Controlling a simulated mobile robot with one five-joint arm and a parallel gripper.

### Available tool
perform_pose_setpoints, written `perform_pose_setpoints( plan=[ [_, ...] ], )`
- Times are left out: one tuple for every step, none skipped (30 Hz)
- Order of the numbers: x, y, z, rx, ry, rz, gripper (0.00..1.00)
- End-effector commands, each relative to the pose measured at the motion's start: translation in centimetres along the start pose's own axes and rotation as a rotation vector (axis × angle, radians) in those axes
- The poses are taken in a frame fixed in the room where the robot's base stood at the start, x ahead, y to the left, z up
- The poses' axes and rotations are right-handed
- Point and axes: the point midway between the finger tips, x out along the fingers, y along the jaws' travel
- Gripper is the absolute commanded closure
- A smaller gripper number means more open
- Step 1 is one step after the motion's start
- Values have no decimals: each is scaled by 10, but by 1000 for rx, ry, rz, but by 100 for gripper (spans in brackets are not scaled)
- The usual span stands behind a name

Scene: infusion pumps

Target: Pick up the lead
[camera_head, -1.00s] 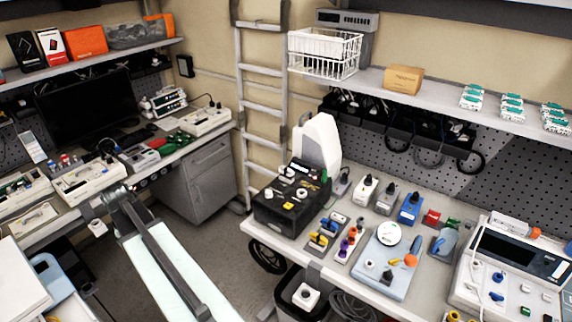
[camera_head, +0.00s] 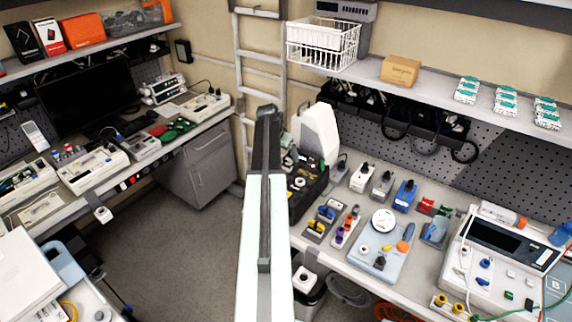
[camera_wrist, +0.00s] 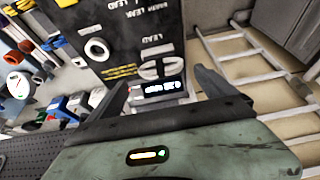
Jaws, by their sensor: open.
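My gripper (camera_wrist: 165,85) is open and empty in the wrist view, its two dark fingers spread apart. Beyond it is a black box (camera_wrist: 125,22) with white lettering that includes "LEAD" and "LEAK". White round sockets or rings (camera_wrist: 97,50) and a small lit display (camera_wrist: 160,87) show on or by it. In the head view the same black box (camera_head: 308,198) stands at the left end of the right bench, partly hidden by my arm. I cannot tell which item is the lead. Dark looped cables (camera_head: 430,145) hang under the shelf.
The right bench holds small coloured plug blocks (camera_head: 322,218), a pale blue plate (camera_head: 385,252) and a large white tester (camera_head: 495,262). A white cover (camera_head: 318,132) stands behind the black box. A ladder (camera_head: 260,72) leans behind. Grey floor (camera_head: 185,260) is clear left of my arm.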

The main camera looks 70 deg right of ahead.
Motion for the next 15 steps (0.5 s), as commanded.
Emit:
perform_pose_setpoints(
  plan=[
    [1,0,0,-1,0,0,5],
    [1,0,0,-1,0,0,5],
    [3,0,1,-1,0,0,5],
    [6,0,2,-1,0,-1,5],
    [10,-1,3,-1,0,-1,5],
    [16,-1,4,-1,0,-1,5],
    [21,-1,5,-2,0,-1,5],
    [27,-1,7,-2,0,-1,5],
    [34,-1,8,-2,0,-1,5],
    [40,-1,9,-2,0,-1,5],
    [45,-2,9,-2,0,-1,5],
    [50,-2,8,-2,0,-1,5],
    [53,-2,8,-2,0,-1,5],
    [54,-2,8,-2,0,-1,5],
    [54,-2,7,-3,0,-1,5]
  ],
)
